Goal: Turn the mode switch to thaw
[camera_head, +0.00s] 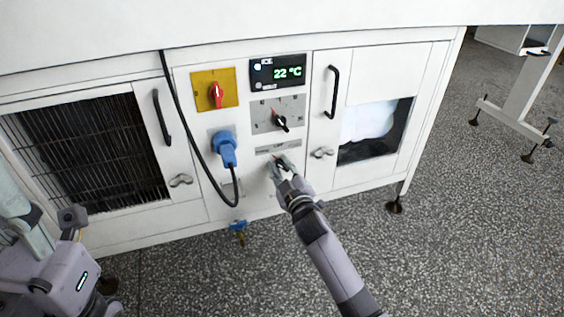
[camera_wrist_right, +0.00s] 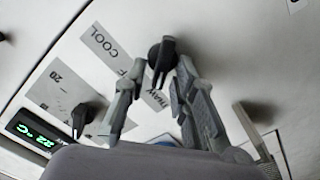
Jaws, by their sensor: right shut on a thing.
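The mode switch is a black knob (camera_wrist_right: 162,52) in the right wrist view. Its bar lies between my right fingertips, with one end near the THAW lettering. The grey label plate (camera_wrist_right: 103,44) reads COOL, part of OFF, and THAW.
Above are a dial (camera_head: 280,121), a display (camera_head: 277,72) reading 22 °C and a red switch (camera_head: 216,94) on yellow. A blue plug (camera_head: 225,147) with a black cable is left of my right gripper. Door handles (camera_head: 333,92) and wing latches (camera_head: 321,153) stick out nearby.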

